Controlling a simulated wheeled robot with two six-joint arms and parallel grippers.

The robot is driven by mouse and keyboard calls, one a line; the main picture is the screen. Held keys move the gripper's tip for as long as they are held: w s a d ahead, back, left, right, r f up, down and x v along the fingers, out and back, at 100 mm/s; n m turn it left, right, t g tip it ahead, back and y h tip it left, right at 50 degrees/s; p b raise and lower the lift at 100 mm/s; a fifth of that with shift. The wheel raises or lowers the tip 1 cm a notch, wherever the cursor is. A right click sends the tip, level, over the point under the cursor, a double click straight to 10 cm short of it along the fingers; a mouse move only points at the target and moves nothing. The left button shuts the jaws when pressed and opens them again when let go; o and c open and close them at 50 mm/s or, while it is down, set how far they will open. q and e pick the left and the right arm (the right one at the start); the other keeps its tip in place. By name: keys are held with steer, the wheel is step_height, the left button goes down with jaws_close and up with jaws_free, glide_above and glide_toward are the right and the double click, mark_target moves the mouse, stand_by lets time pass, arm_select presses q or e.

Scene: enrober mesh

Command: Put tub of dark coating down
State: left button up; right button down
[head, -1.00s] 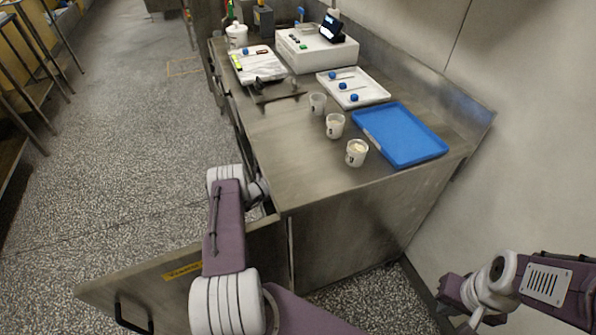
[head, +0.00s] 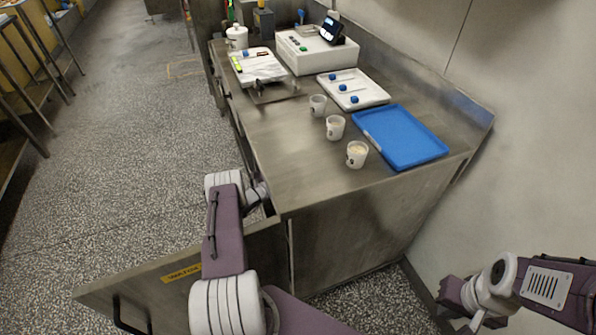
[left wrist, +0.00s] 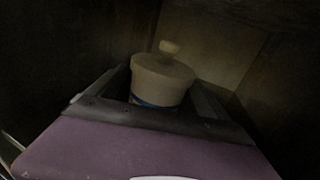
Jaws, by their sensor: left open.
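The tub (left wrist: 163,78), with a pale lid, a round knob and a blue band low on its side, shows in the left wrist view inside a dark space. My left gripper (left wrist: 160,92) is open, with one finger on each side of the tub. The tub's base is hidden behind the gripper body, so I cannot tell what it rests on. In the head view my left arm reaches down by the open cabinet door, and its gripper is hidden. My right gripper (head: 468,324) is low at the right edge, its fingers too unclear to read.
The open cabinet door (head: 225,268) stands at lower left. The steel counter (head: 285,165) holds several small cups, a blue tray (head: 399,136), a white tray (head: 365,99), a white machine (head: 305,58) and a white lidded pot (head: 237,38). Open floor lies left.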

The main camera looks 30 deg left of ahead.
arm_select(q)
steer(key=p+v, duration=0.1)
steer(key=v, duration=0.9)
steer(key=shift+s+a, duration=0.15)
steer(key=shift+s, duration=0.25)
